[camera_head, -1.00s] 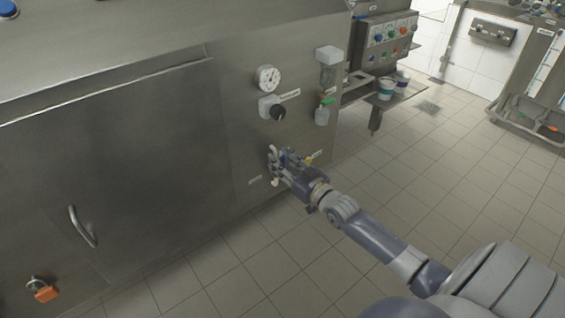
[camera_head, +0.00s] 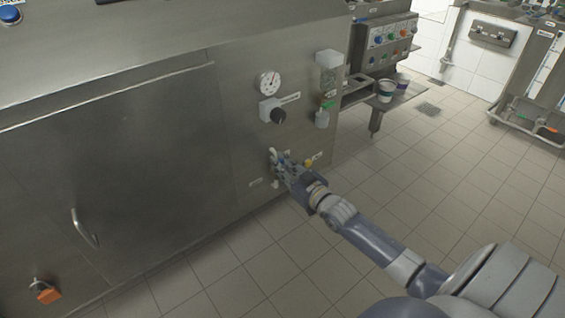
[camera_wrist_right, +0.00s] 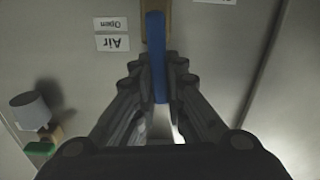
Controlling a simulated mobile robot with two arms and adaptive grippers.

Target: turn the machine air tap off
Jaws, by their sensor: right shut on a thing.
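The air tap shows in the right wrist view as a blue lever (camera_wrist_right: 158,55) on a brass-coloured body (camera_wrist_right: 156,8) at the machine's steel panel. Labels reading "Air" (camera_wrist_right: 112,43) and "Open" (camera_wrist_right: 110,24) are beside it, upside down in that view. My right gripper (camera_wrist_right: 160,88) is shut on the blue lever, with a finger on each side. In the head view my right gripper (camera_head: 281,168) is at the lower part of the panel and hides most of the tap. My left gripper is not in view.
Above the tap are a round gauge (camera_head: 268,83), a black knob (camera_head: 277,115) and a filter unit with a clear bowl (camera_head: 322,116). A yellow part (camera_head: 308,163) sits just right of my gripper. The tiled floor (camera_head: 430,180) to the right is clear.

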